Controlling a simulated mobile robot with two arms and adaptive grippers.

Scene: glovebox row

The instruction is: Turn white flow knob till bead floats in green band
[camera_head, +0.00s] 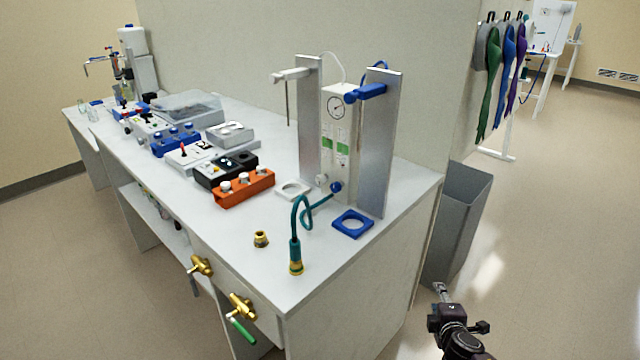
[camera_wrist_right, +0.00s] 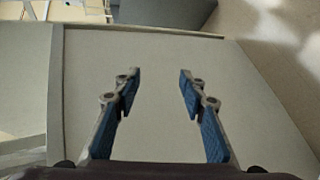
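The flow panel (camera_head: 337,135) stands upright between two metal plates near the bench's right end. It has a round gauge at its top and two tubes with green bands (camera_head: 327,143) (camera_head: 342,149). The white flow knob (camera_head: 321,180) is low on its left, and a blue knob (camera_head: 336,187) is beside it on the right. The beads are too small to make out. My right gripper (camera_head: 440,289) is off the bench, low at the right, well away from the knob. The right wrist view shows its blue-padded fingers (camera_wrist_right: 157,95) apart and empty. My left gripper is not in view.
A teal hose (camera_head: 303,215) stands on the bench before the panel, near a blue square ring (camera_head: 352,223) and a white ring (camera_head: 293,190). An orange block (camera_head: 243,187) is to the left. A grey bin (camera_head: 460,215) stands by the bench's right end.

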